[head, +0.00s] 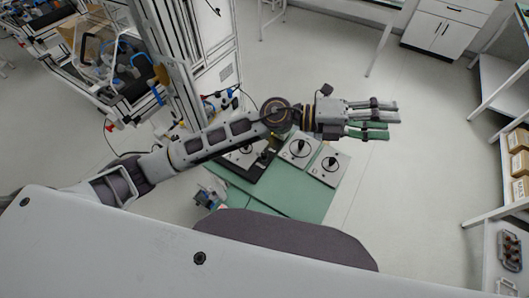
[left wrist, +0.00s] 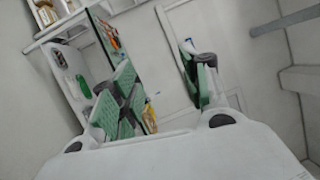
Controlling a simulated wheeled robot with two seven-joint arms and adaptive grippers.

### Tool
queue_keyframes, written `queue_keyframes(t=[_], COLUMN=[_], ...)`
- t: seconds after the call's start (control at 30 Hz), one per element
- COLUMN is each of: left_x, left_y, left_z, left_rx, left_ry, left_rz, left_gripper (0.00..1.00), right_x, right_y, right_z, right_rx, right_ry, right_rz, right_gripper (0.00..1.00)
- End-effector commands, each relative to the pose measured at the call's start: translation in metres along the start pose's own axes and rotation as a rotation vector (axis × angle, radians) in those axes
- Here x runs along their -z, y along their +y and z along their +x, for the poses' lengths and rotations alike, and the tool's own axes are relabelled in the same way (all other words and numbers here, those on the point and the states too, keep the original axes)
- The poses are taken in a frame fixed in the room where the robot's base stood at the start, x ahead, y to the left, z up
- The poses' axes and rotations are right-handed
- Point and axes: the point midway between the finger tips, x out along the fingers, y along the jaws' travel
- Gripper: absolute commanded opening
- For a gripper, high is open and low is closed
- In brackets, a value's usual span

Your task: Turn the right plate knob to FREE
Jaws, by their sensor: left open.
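The right plate (head: 321,174) is a light square panel with a dark round knob (head: 331,163) in its middle. It lies on the green mat (head: 309,202) in the head view. Its markings are too small to read, so I cannot tell the knob's setting. A similar plate with a knob (head: 299,149) lies just left of it. My left gripper (head: 392,119) is open and empty, above and to the right of the plates, its fingers pointing right. In the left wrist view its green-padded fingers (left wrist: 160,92) stand well apart. My right gripper is out of view.
A black-framed panel (head: 266,169) with another knob lies left of the plates, partly hidden under my left forearm. A small device (head: 209,195) stands by the mat's left edge. Shelves with boxes (head: 518,162) stand at the far right. The floor between is clear.

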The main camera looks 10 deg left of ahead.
Motion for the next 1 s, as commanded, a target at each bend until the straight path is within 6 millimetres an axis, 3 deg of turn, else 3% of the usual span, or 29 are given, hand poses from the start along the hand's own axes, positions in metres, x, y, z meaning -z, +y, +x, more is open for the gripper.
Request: queue_keyframes(t=[0.27,0.47,0.77,1.0], left_x=[0.023,0.03,0.021,0.0], left_y=[0.045,0.081,0.132,0.162], left_z=[-0.007,-0.027,-0.076,-0.131], left_rx=[-0.223,-0.403,-0.703,-0.964], left_ry=[0.187,0.303,0.44,0.517], left_rz=[0.124,0.199,0.287,0.335], left_gripper=[0.46,0.46,0.46,0.46], right_x=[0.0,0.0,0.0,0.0], right_y=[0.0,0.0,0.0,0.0], right_z=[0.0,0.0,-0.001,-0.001], right_rx=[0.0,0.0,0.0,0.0], right_ry=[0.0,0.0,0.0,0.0], right_rz=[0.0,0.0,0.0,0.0], right_gripper=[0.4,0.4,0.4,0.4])
